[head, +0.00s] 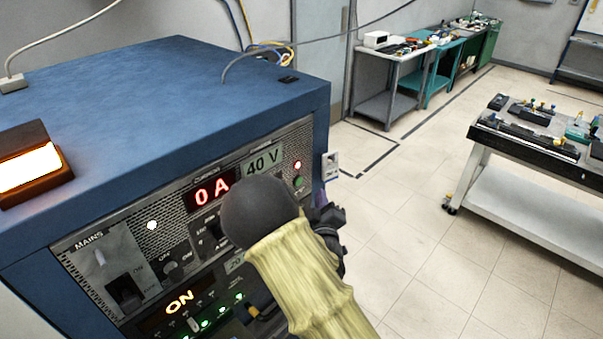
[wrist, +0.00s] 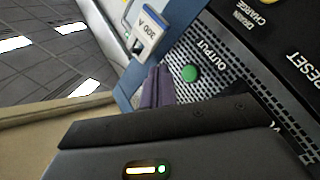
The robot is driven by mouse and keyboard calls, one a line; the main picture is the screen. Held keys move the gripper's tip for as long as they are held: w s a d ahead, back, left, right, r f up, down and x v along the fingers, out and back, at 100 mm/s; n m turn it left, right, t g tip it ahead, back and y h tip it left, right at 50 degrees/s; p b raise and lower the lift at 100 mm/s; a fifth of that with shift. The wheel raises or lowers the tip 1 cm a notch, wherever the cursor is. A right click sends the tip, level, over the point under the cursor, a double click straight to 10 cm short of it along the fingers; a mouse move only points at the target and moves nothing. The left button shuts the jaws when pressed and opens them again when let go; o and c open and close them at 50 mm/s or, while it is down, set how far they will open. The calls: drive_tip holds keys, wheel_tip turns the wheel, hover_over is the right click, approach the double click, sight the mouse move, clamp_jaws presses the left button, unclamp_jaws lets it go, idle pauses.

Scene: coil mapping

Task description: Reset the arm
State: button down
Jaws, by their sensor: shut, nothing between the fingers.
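My arm, in a yellow sleeve with a dark rounded joint, reaches up in front of the blue power cabinet in the head view. My dark gripper (head: 330,226) is at the cabinet's right front edge, partly hidden by the arm. It is shut and holds nothing. In the wrist view a dark housing of mine with a small lit strip fills the bottom. The cabinet panel (wrist: 215,80) is close there, with a green OUTPUT lamp (wrist: 190,73) and part of a RESET label. Whether the gripper touches the cabinet cannot be told.
The cabinet (head: 180,90) shows 0 A, 40 V and a lit ON sign. An orange lamp (head: 30,165) glows on top. A small socket box (head: 330,165) is on its side, with something purple below. A wheeled bench (head: 530,185) stands right; floor between is clear.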

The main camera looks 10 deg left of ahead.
drive_tip(key=s+d+f+m+g+h+b, duration=0.1)
drive_tip(key=s+d+f+m+g+h, duration=0.3)
drive_tip(key=d+m+g, duration=0.55)
drive_tip(key=s+d+r+g+y, duration=0.1)
drive_tip(key=s+d+g, duration=0.2)
drive_tip(key=s, duration=0.7)
drive_tip(key=s+d+r+m+g+y+b, duration=0.1)
drive_tip(key=s+d+g, duration=0.2)
drive_tip(key=s, duration=0.8)
drive_tip(key=shift+d, duration=0.7)
drive_tip(key=shift+a+m+g, duration=0.1)
drive_tip(key=shift+m+g, duration=0.15)
